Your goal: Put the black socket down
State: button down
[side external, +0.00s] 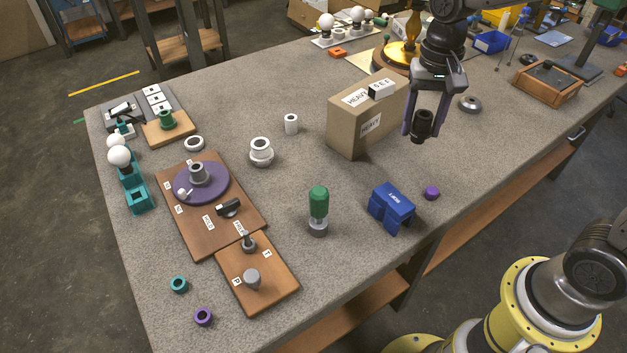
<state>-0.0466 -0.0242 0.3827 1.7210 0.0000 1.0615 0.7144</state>
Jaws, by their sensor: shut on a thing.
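The black socket (422,126) is a short dark cylinder held between the fingers of my gripper (420,128). My gripper points down with its purple-grey fingers shut on the socket. It appears to be above the grey table (370,190), just right of the cardboard box, in the right part of the side external view. I cannot tell the exact height of the socket above the table. Its far side is hidden.
A cardboard box (345,130) marked HEAVY stands left of my gripper. A blue block (392,207) and purple ring (432,193) lie nearer the front edge. A green-handled tool (318,210) stands upright.

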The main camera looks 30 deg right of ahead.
jog(key=w+a+f+n, duration=0.2)
jog(key=a+n, duration=0.1)
jog(key=a, duration=0.7)
jog(key=w+a+f, duration=0.1)
jog(key=w+f, duration=0.2)
jog(key=w, duration=0.1)
jog(key=w+a+f, duration=0.2)
jog(key=w+f, duration=0.1)
jog(key=w, duration=0.1)
jog(key=w+a+f, duration=0.2)
jog(key=w+f, duration=0.2)
jog(key=shift+w+a, duration=0.1)
jog(key=shift+w+f, duration=0.15)
jog(key=shift+f, duration=1.55)
jog(key=shift+f, duration=0.2)
jog(key=shift+c, duration=1.1)
grip_release()
jog(key=shift+r, duration=0.1)
notch_tip(320, 180, up, 12)
